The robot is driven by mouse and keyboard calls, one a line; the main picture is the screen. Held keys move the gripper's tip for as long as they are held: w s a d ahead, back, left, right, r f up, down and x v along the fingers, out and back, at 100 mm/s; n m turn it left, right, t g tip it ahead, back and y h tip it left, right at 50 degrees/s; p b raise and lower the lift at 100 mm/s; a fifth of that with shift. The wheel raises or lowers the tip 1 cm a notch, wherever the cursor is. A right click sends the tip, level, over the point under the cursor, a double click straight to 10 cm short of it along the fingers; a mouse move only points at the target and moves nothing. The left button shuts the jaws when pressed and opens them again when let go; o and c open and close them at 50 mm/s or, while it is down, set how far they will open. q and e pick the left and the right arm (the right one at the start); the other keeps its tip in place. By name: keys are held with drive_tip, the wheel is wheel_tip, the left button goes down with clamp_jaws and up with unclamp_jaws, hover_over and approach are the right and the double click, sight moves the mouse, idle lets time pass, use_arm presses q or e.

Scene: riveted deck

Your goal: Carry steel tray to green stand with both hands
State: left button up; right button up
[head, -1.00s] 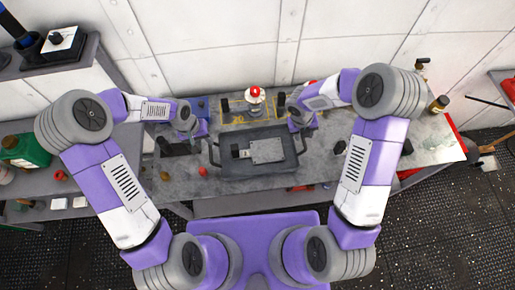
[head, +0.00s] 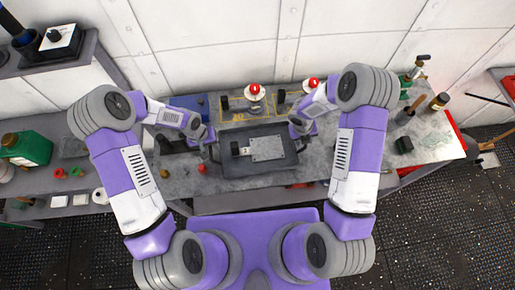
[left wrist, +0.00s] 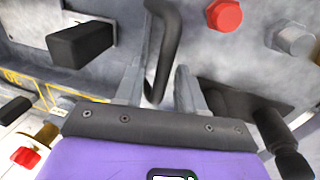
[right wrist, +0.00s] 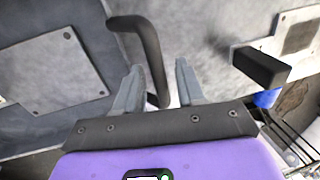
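The tray (head: 228,168) is dark grey with a looped handle at each end. It lies on the workbench in the middle of the head view and bears a light plate (head: 267,148) and a small dark block. My left gripper (head: 207,141) is at the left handle. In the left wrist view the handle (left wrist: 168,45) passes between the open fingers, with a gap beside it. My right gripper (head: 297,131) is at the right handle. In the right wrist view that handle (right wrist: 150,50) lies between the open fingers. I cannot make out a green stand.
Red-topped fixtures (head: 255,91) stand just behind the tray. A red knob (head: 202,168) sits to its left. The floor in front of the bench looks clear at right.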

use_arm(q)
clamp_jaws()
use_arm(e)
clamp_jaws()
use_arm(q)
drive_tip(key=shift+r, duration=0.1)
use_arm(e)
drive_tip(key=shift+r, duration=0.15)
